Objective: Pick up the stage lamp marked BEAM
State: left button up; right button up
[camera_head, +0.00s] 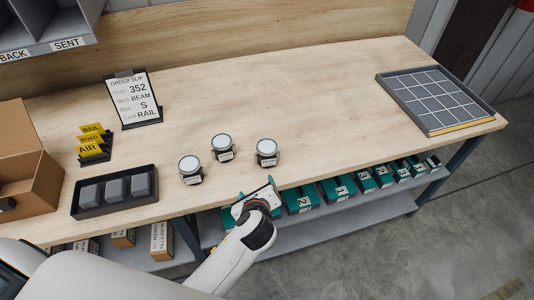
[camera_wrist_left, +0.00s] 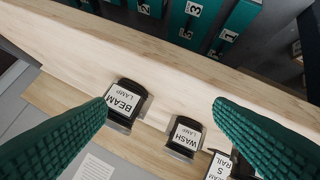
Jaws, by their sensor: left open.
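The BEAM lamp (camera_wrist_left: 123,103) is a small dark lamp with a white label, left of centre in the left wrist view, close to one fingertip. The WASH lamp (camera_wrist_left: 185,136) stands beside it. In the head view three pale-topped lamps stand on the bench with labels too small to read; the right one (camera_head: 266,152) appears to be the BEAM lamp, with a middle one (camera_head: 222,147) and a left one (camera_head: 190,168). My left gripper (camera_head: 255,190) is open and empty at the bench's front edge, nearer me than the lamps. My right gripper is not in view.
An order slip stand (camera_head: 135,98) reads BEAM, S, RAIL. A dark tray of grey blocks (camera_head: 113,206), yellow cards (camera_head: 92,142) and an open carton (camera_head: 42,180) are at left. A gridded tray (camera_head: 437,127) is at right. Teal boxes (camera_head: 338,188) line the shelf below.

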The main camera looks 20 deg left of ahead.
aim_at(267, 158)
pick_arm(q)
jog(key=w+m, duration=0.2)
jog(key=w, duration=0.1)
jog(key=w+r+m+t, duration=0.1)
jog(key=w+m, duration=0.1)
jog(key=w, duration=0.1)
jog(key=w+m+t+p, duration=0.1)
jog(key=w+m, duration=0.1)
jog(key=w, duration=0.1)
jog(key=shift+w+d+r, duration=0.15)
jog(key=shift+w+d, duration=0.15)
jog(key=shift+w, duration=0.1)
jog(key=x, duration=0.5)
jog(key=shift+s+a+f, duration=0.15)
jog(key=shift+a+f, duration=0.1)
jog(key=shift+a, duration=0.05)
jog(key=shift+s, duration=0.1)
jog(key=shift+c, duration=1.2)
jog(key=c, duration=0.9)
jog(key=shift+r, duration=0.1)
jog(key=shift+c, duration=0.4)
